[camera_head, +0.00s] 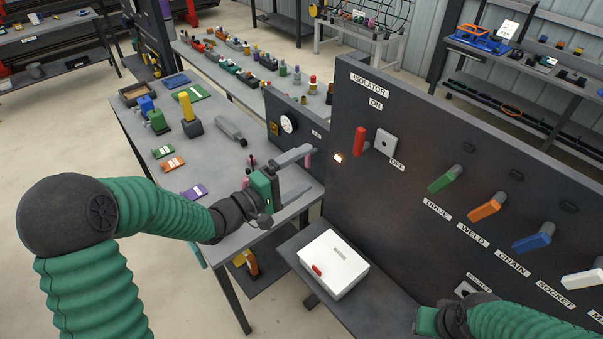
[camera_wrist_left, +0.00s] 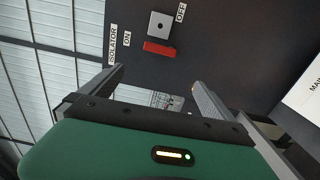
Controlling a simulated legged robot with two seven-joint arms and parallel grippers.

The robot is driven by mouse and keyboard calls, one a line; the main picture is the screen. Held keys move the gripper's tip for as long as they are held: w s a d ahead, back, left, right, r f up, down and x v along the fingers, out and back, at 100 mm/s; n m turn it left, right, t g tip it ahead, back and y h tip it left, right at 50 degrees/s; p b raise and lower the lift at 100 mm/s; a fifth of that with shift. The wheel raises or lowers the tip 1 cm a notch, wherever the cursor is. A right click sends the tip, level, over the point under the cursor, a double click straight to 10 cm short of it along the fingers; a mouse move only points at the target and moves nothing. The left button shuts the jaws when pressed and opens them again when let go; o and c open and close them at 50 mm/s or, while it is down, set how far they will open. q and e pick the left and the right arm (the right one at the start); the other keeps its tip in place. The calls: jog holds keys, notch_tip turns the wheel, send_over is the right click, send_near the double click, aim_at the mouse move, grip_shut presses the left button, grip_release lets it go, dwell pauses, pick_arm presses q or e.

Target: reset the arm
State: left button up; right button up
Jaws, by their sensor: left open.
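My left gripper (camera_head: 304,172) is open over the right side of the grey table, its two fingers apart and pointing toward the dark panel. Nothing shows between them. In the left wrist view, the open fingers (camera_wrist_left: 158,80) point at the panel, below the red isolator lever (camera_wrist_left: 160,48). In the head view, that lever (camera_head: 360,141) stands upright beside its grey square plate, near the ON label and apart from the gripper. My right gripper (camera_head: 430,320) is at the bottom right, by the panel's lower edge. Its fingers are hidden, so its opening does not show.
The dark panel (camera_head: 420,150) carries green (camera_head: 446,179), orange (camera_head: 486,207), blue (camera_head: 533,238) and white (camera_head: 583,279) levers. A white box (camera_head: 330,262) with a red catch sits on a shelf below. Coloured blocks and cards lie on the grey table (camera_head: 215,165).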

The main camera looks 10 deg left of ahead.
pick_arm(q)
jog(key=shift+w+d, duration=0.1)
jog(key=s+a+f+m+g+y+b, duration=0.2)
jog(key=s+f+y+b, duration=0.1)
jog(key=f, duration=0.4)
jog(key=s+a+f+m+g+y+b, duration=0.2)
jog(key=s+f+y+b, duration=0.15)
jog(key=f, duration=0.45)
jog(key=s+a+f+m+g+y+b, duration=0.2)
jog(key=s+a+f+m+y+b, duration=0.15)
jog(key=f, duration=0.35)
jog(key=s+d+f+m+g+b, duration=0.1)
jog(key=s+f+g, duration=0.2)
jog(key=s, duration=0.4)
jog(key=s+f+m+g, duration=0.2)
jog(key=s+f+g, duration=0.1)
jog(key=s, duration=0.3)
jog(key=shift+s+d+y+b, duration=0.3)
jog(key=shift+s+d+b, duration=0.05)
jog(key=shift+d+r+m, duration=0.1)
jog(key=shift+d+m, duration=0.05)
jog(key=shift+m, duration=0.1)
